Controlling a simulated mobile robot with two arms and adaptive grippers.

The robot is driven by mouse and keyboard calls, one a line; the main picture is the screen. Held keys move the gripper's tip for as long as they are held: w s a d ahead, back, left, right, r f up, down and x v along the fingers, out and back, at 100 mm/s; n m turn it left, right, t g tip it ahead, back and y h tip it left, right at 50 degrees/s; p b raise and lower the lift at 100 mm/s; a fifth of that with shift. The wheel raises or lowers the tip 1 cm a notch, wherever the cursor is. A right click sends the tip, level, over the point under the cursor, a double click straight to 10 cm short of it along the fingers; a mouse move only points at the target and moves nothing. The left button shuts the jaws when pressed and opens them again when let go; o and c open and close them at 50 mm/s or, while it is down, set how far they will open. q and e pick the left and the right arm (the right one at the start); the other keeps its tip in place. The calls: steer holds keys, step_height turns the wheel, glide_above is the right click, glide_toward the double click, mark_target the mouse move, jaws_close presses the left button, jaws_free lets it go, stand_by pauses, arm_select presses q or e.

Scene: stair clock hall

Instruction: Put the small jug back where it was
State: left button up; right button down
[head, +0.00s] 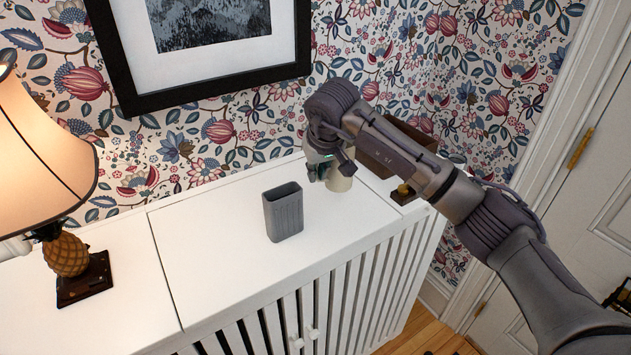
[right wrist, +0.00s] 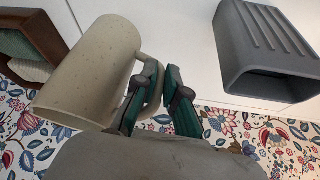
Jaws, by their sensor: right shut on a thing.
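The small jug (head: 341,181) is cream and speckled. It is at the white cabinet top, right of the grey ribbed container, and partly hidden by my right gripper (head: 326,166). In the right wrist view the jug (right wrist: 88,78) appears large and tilted in the picture, with its handle toward me. The green-sided fingers of my right gripper (right wrist: 160,88) are closed on the handle. I cannot tell whether the jug's base touches the cabinet top. My left gripper is not in view.
The grey container (head: 283,213) stands upright on the white cabinet (head: 215,255). A brown box (head: 378,160) and a small brass object (head: 403,190) are at the right end. A pineapple lamp (head: 66,257) stands at left. The top between lamp and container is clear.

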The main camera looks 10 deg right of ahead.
step_height(320, 180, down, 4)
steer(key=shift+r+p, duration=0.1)
steer(key=shift+p, duration=0.6)
steer(key=shift+f, duration=0.2)
steer(key=shift+f+b, duration=0.15)
steer(key=shift+b, duration=0.2)
steer(key=c, duration=1.2)
jaws_free()
